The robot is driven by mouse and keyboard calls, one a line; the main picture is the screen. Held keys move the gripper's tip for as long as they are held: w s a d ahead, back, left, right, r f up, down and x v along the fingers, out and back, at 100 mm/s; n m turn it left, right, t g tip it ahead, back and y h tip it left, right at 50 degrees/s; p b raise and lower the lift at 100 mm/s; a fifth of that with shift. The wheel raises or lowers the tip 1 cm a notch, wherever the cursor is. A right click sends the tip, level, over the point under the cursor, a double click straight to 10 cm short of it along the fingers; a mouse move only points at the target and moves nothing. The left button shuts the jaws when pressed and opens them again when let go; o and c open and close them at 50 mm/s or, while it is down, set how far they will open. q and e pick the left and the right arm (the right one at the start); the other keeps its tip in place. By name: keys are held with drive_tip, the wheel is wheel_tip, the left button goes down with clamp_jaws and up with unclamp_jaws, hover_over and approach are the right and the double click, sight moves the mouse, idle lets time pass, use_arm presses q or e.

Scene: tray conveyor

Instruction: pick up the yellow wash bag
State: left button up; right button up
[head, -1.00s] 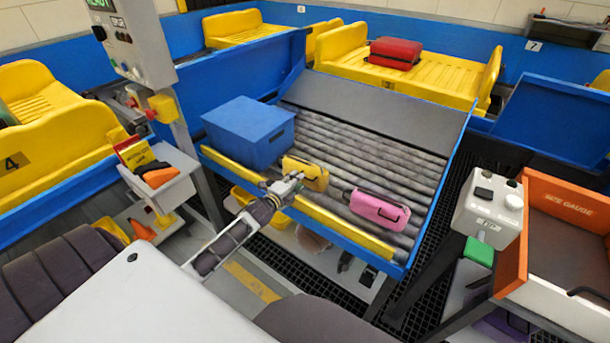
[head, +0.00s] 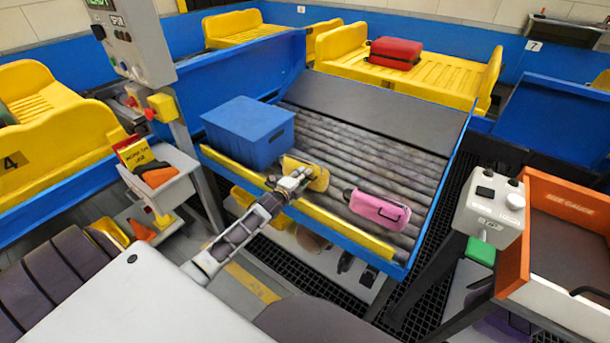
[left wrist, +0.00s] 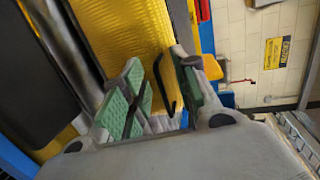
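The yellow wash bag (head: 317,181) lies on the grey rollers near the yellow front edge, between the blue bin and the pink bag. My left gripper (head: 298,179) is over its near side and hides part of it. In the left wrist view the bag's yellow ribbed surface (left wrist: 140,35) fills the space ahead, with a black handle (left wrist: 166,92) between the fingers. My left gripper (left wrist: 158,75) is open there, its green pads apart on either side of the handle. Contact with the bag cannot be told. My right gripper is not in view.
A blue bin (head: 250,133) stands just left of the bag, and a pink bag (head: 378,209) lies to its right. The yellow front lip (head: 340,229) borders the rollers. The rollers (head: 385,157) behind are clear. A red suitcase (head: 394,53) rests on a yellow tray beyond.

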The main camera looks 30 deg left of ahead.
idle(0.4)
use_arm(q)
clamp_jaws()
